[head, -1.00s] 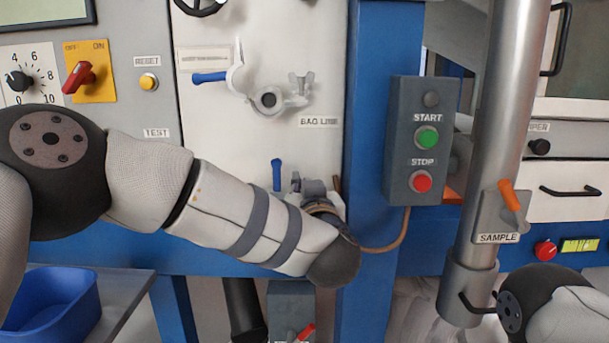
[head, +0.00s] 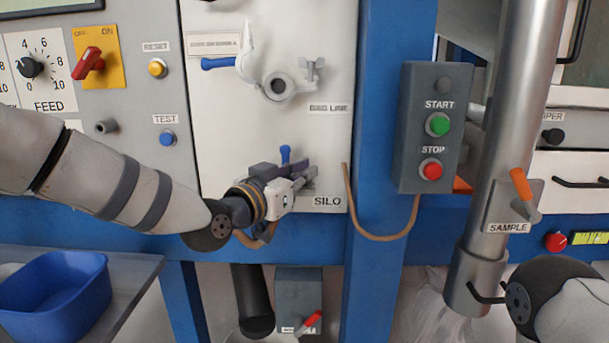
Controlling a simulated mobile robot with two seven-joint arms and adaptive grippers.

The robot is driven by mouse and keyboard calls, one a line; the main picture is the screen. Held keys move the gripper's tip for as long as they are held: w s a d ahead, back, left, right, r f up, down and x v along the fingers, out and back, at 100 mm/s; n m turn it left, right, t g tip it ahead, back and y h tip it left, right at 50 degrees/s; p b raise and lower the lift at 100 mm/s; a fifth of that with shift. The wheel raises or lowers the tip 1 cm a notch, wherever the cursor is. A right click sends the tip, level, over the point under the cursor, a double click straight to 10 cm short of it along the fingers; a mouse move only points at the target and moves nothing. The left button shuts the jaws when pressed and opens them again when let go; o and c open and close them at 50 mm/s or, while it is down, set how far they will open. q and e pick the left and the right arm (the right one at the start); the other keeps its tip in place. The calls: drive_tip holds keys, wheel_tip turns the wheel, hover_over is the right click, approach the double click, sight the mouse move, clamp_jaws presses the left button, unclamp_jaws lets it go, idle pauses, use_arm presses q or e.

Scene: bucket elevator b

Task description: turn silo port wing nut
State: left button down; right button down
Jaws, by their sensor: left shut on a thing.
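The silo port (head: 309,187) is on the pale panel, left of the SILO label (head: 327,202). My left gripper (head: 298,175) comes in from the left at the port and is shut on its wing nut. The gripper hides most of the wing nut and port, so the wing's angle cannot be told. A blue-handled lever (head: 285,154) stands upright just above the gripper. My right gripper is out of view; only part of the right arm shows at the lower right.
The bag line port (head: 280,86), with its own wing nut (head: 313,70), is above. A blue post and START/STOP box (head: 430,125) stand to the right, with a brown cable (head: 372,234) looping between. A blue bin (head: 55,293) sits at lower left.

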use_arm(q)
drive_tip(key=shift+s+d+m+h, duration=0.1)
drive_tip(key=shift+d+m+h, duration=0.05)
drive_tip(key=shift+m+h, duration=0.2)
drive_tip(key=c, duration=1.6)
unclamp_jaws()
drive_tip(key=v, duration=0.8)
drive_tip(key=shift+r, duration=0.2)
drive_tip(key=shift+c, duration=0.2)
